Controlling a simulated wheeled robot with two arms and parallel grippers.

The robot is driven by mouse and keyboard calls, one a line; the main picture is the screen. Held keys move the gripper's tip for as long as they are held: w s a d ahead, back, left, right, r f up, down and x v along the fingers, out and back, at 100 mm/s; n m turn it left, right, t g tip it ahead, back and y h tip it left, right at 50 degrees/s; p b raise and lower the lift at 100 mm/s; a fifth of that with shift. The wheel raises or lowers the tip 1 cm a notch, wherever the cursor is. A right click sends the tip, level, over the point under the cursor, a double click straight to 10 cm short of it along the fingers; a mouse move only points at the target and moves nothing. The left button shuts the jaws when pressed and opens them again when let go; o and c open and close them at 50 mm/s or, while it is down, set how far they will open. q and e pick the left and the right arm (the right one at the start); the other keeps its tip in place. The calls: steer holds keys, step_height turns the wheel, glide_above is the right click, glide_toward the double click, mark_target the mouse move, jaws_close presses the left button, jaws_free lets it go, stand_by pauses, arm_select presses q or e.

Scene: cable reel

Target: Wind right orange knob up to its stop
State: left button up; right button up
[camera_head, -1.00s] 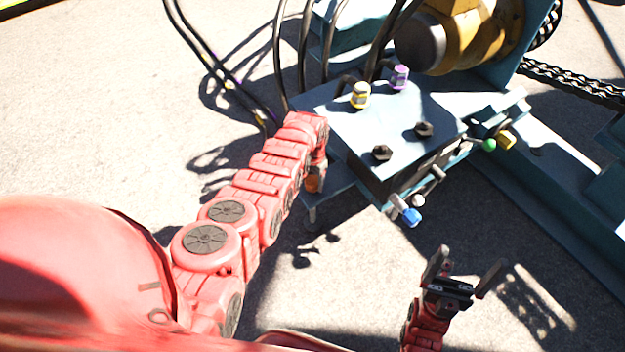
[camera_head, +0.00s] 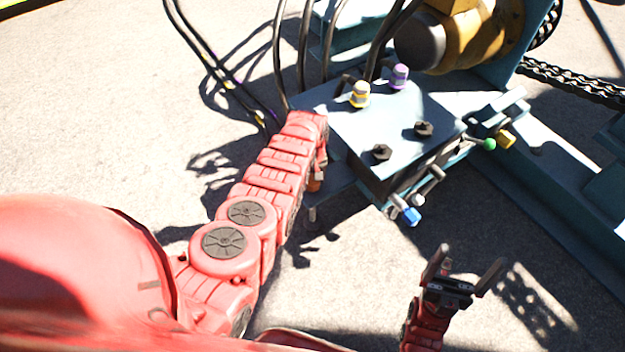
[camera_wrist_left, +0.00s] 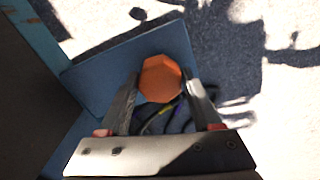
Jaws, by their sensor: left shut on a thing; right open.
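The orange knob (camera_wrist_left: 161,79) has a faceted end and sits between the two fingers of my left gripper (camera_wrist_left: 160,92) in the left wrist view. The fingers are shut on it from both sides. In the head view only a small part of the orange knob (camera_head: 315,184) shows beside my left gripper (camera_head: 320,172), at the left side of the blue valve block (camera_head: 385,120). My arm hides most of it there. My right gripper (camera_head: 461,276) is open and empty, in front of the block at the lower right.
A yellow knob (camera_head: 360,93) and a purple knob (camera_head: 399,76) stand on top of the block. Blue (camera_head: 411,216), green (camera_head: 489,144) and yellow (camera_head: 506,139) knobs are along its front right. Dark hoses (camera_head: 279,60) rise behind. Bare ground lies left and in front.

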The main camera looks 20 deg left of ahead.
arm_select(q)
steer(key=shift+w+r+n, duration=0.1)
steer(key=shift+n, duration=1.4)
steer(key=o, duration=1.4)
steer(key=shift+c, duration=0.2)
step_height(320, 180, up, 6)
steer(key=p, duration=0.4)
step_height(320, 180, up, 11)
steer(key=p, duration=0.3)
steer(key=shift+r, duration=0.1)
